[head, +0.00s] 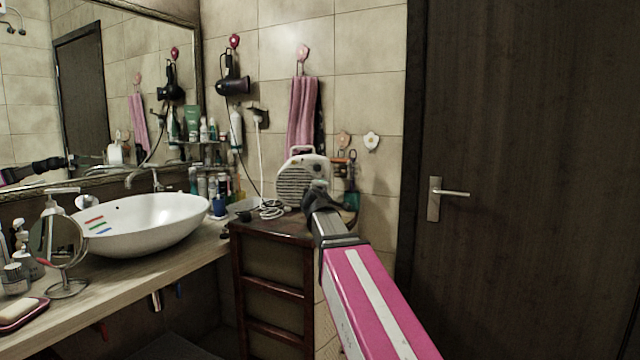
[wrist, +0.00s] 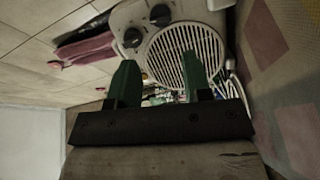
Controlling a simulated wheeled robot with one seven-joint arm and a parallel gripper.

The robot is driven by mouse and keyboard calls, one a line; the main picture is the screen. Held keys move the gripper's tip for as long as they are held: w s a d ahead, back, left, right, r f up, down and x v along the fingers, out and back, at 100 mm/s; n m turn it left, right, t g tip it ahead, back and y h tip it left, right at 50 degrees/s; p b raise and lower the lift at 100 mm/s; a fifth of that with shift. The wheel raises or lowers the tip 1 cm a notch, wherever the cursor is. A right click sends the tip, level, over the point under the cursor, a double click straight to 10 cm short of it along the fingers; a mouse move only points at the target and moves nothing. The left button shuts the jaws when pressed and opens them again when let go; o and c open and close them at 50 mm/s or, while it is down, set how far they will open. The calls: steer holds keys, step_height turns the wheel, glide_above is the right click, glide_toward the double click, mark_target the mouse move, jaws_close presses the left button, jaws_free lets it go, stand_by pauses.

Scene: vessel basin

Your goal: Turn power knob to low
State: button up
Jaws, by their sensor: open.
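A white fan heater (head: 307,178) with a slatted grille and a top handle stands on a dark wooden stand (head: 270,228). In the wrist view the heater (wrist: 205,45) appears turned, with its round grille beyond my fingers. Two dark knobs show on its panel: one (wrist: 132,38) nearer my left finger, the other (wrist: 160,15) closer to the picture's top edge. I cannot read their settings or tell which is the power knob. My gripper (wrist: 158,78) is open and empty, its green fingers apart, short of the panel. In the head view my gripper (head: 319,188) hides the heater's lower right part.
A white basin (head: 150,222) and a round mirror (head: 62,242) sit on the counter at left. A white cable (head: 270,209) lies coiled beside the heater. A pink towel (head: 301,118) and hair dryer (head: 233,86) hang behind. A dark door (head: 530,180) is at right.

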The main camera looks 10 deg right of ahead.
steer(key=x, duration=1.1)
steer(key=shift+w, duration=0.3)
steer(key=shift+c, duration=0.3)
steer(key=c, duration=0.6)
